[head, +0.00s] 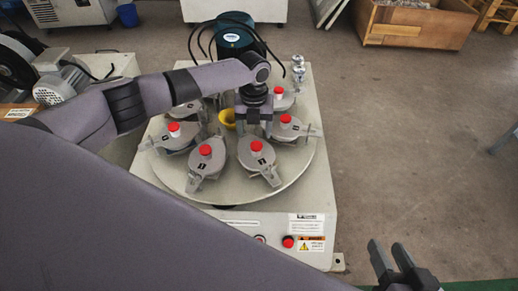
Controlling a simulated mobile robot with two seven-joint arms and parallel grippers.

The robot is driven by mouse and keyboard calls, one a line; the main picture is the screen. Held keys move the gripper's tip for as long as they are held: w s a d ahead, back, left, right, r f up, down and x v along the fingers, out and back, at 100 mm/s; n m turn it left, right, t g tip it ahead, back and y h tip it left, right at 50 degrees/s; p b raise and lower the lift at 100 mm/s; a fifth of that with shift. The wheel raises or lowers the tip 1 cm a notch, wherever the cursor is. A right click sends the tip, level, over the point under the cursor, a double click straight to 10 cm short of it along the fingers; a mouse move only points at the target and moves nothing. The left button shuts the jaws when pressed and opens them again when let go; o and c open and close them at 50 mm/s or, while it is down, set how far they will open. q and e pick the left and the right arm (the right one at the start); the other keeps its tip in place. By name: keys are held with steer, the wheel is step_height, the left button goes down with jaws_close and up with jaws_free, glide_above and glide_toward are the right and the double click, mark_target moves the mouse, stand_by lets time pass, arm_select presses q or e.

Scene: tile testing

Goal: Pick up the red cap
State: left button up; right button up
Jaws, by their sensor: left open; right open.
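Several red caps sit on the grey lidded pots of a round machine plate: one at the front centre (256,145), one to its left (205,149), one further left (174,127), one at the right (285,118) and one behind it (279,90). The picture does not single out one cap. My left gripper (254,128) points down over the plate, just behind the front centre cap, apart from it as far as I can see. It is open and appears empty. My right gripper (390,262) is open and empty, low at the right, away from the machine.
The round plate (210,187) rests on a pale machine base (325,180) with a red button (288,242). A yellow cup-like part (228,117) is beside my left gripper. A dark motor (232,30) stands behind.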

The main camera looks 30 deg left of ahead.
mark_target(256, 146)
arm_select(q)
steer(key=f, duration=0.1)
steer(key=f+b, duration=0.1)
steer(key=f, duration=0.2)
steer(key=shift+s+d+f+b, duration=0.15)
steer(key=shift+d+b, duration=0.2)
steer(key=shift+b, duration=0.05)
steer(key=shift+f, duration=0.5)
steer(key=c, duration=1.1)
arm_select(e)
steer(key=shift+w+a+f+y, duration=0.1)
steer(key=shift+a+y, duration=0.25)
steer(key=shift+a, duration=0.15)
steer(key=shift+w+a+f+y, duration=0.1)
steer(key=shift+a+y, duration=0.25)
steer(key=shift+a, duration=0.15)
